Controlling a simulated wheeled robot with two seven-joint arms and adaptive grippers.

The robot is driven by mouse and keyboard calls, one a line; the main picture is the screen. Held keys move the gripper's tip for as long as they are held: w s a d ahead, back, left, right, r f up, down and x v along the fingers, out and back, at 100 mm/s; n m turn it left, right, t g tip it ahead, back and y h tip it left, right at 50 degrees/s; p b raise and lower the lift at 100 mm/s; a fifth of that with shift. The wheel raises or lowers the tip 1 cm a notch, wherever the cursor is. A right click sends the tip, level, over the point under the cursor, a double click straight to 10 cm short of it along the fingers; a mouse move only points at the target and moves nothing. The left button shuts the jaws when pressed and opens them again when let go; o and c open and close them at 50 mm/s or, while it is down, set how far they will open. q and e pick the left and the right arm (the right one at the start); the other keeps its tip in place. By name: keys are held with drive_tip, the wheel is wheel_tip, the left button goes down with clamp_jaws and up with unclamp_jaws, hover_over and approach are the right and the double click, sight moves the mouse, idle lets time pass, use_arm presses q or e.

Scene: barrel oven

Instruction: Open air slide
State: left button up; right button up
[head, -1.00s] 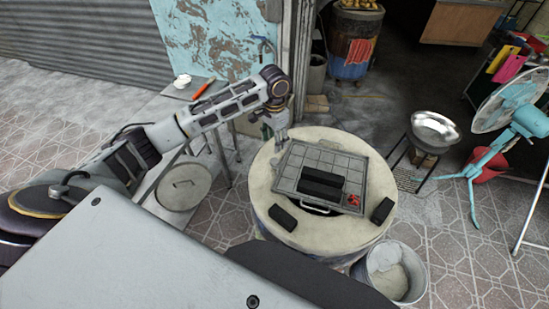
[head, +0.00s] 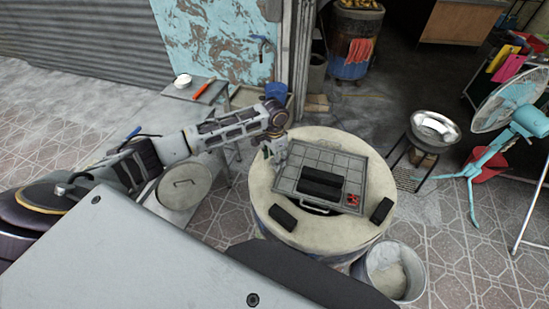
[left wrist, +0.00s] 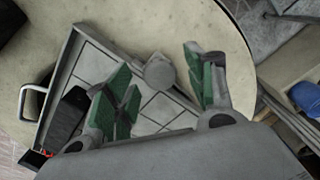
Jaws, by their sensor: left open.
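The round barrel oven (head: 262,190) has a pale top. A square grey gridded plate (head: 340,163) lies on it, with dark blocks on the plate and a wire handle (head: 316,208) at its front edge. In the left wrist view, a small round grey knob (left wrist: 159,71) sits by the edge of the gridded plate (left wrist: 92,62). My left gripper (head: 275,155) is low over the left rim of the barrel top. Its green-padded fingers (left wrist: 157,66) are open, with the knob showing between them; I cannot tell whether they touch it. My right gripper is not in view.
Two loose dark blocks (head: 283,217) (head: 381,210) lie on the barrel's rim. A bucket (head: 407,285) stands at the front right. A side table with a round lid (head: 184,186) is on the left. A metal bowl on a stand (head: 434,130) and a blue fan (head: 511,108) are at right.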

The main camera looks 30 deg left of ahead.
use_arm(q)
drive_tip(key=shift+c, duration=0.3)
clamp_jaws()
drive_tip(key=shift+w+a+p, duration=0.2)
drive_tip(key=shift+w+p, duration=0.15)
drive_tip(key=shift+w, duration=1)
drive_tip(key=shift+w+a+p, duration=0.15)
drive_tip(key=shift+w+p, duration=0.15)
drive_tip(key=shift+w, duration=1.05)
drive_tip(key=shift+r, duration=0.1)
drive_tip(key=shift+o, duration=0.3)
unclamp_jaws()
